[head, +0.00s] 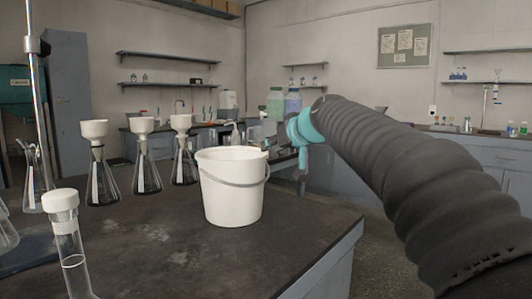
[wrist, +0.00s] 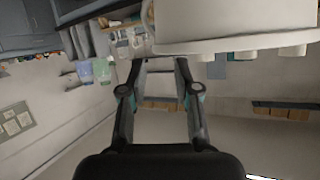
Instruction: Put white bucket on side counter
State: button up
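The white bucket (head: 232,190) stands upright on the near dark-topped bench, close to its right edge, with its grey handle lowered against its side. Its pale wall and rim also fill the upper right of the wrist view (wrist: 235,22), which is upside down. My gripper (wrist: 160,62) is open, with nothing between its fingers. A grey side counter (head: 490,139) runs along the back right wall.
Several flasks with white funnels (head: 142,150) stand left of the bucket. A capped glass cylinder (head: 68,240) and a metal stand rod (head: 37,90) are at the near left. Green (head: 275,103) and blue (head: 293,103) bottles stand behind my gripper. Open floor lies right of the bench.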

jog(key=v, duration=0.6)
jog(key=s+d+f+m+g+h, duration=0.1)
jog(key=s+d+f, duration=0.2)
jog(key=s+f, duration=0.4)
jog(key=s+d+f+m+g+h, duration=0.1)
jog(key=s+d+f+h, duration=0.1)
jog(key=s+f, duration=0.4)
jog(key=shift+s+d+f+g, duration=0.3)
jog(key=shift+s+d+f, duration=0.1)
jog(key=shift+s+d, duration=0.3)
jog(key=shift+o, duration=0.2)
jog(key=s+d+f+m+g+h, duration=0.1)
jog(key=s+d+f, duration=0.3)
jog(key=s+f, duration=0.6)
jog(key=s+d+f+m+g+h, duration=0.2)
jog(key=s+d+f+h, duration=0.1)
jog(key=s+f, duration=0.7)
jog(key=shift+d+f, duration=0.35)
jog(key=shift+f, duration=0.3)
jog(key=shift+w, duration=0.1)
